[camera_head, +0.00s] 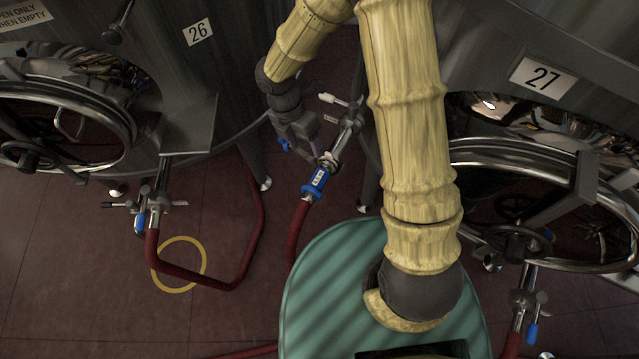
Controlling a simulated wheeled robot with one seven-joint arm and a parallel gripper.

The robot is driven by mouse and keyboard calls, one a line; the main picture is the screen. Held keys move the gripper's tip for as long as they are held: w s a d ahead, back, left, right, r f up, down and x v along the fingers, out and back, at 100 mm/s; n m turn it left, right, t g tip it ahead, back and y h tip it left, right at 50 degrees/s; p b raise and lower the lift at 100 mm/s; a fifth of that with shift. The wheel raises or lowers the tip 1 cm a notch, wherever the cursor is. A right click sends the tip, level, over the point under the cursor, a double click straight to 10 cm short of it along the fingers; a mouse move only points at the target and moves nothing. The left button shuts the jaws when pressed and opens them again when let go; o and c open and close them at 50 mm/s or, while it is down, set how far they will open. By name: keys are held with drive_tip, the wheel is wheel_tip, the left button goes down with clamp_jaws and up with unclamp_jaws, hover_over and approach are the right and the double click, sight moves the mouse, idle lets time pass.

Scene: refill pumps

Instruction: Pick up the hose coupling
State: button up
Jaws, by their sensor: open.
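A blue hose coupling (316,183) with a white label sits at the end of a dark red hose (298,222), in the middle of the view between the two tanks. It lies just below a steel valve fitting (329,160); whether the two are joined is too small to tell. My gripper (308,143) is at the end of my yellow-sleeved arm, above and slightly left of the coupling. It is open and appears empty. Its fingertips are small and partly merge with the fitting behind them, so the gap to the coupling is unclear.
Tank 26 (198,60) stands left and tank 27 (490,40) right, with round hatches and tank legs. Another red hose (258,225) loops from the left valve (150,205). A yellow ring (203,262) marks the floor. The left floor is mostly clear.

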sight(315, 179)
drive_tip(key=shift+a+f+n, duration=0.55)
drive_tip(key=shift+f+n, duration=0.2)
drive_tip(key=shift+n, duration=0.15)
drive_tip(key=x, duration=1.2)
drive_tip(key=shift+w+d, duration=0.1)
drive_tip(key=shift+f, duration=0.1)
drive_tip(key=shift+f, duration=0.1)
drive_tip(key=p+x, duration=0.1)
drive_tip(key=x, duration=0.4)
drive_tip(key=shift+w+d, duration=0.1)
drive_tip(key=shift+d, duration=0.05)
drive_tip(key=shift+c, duration=0.4)
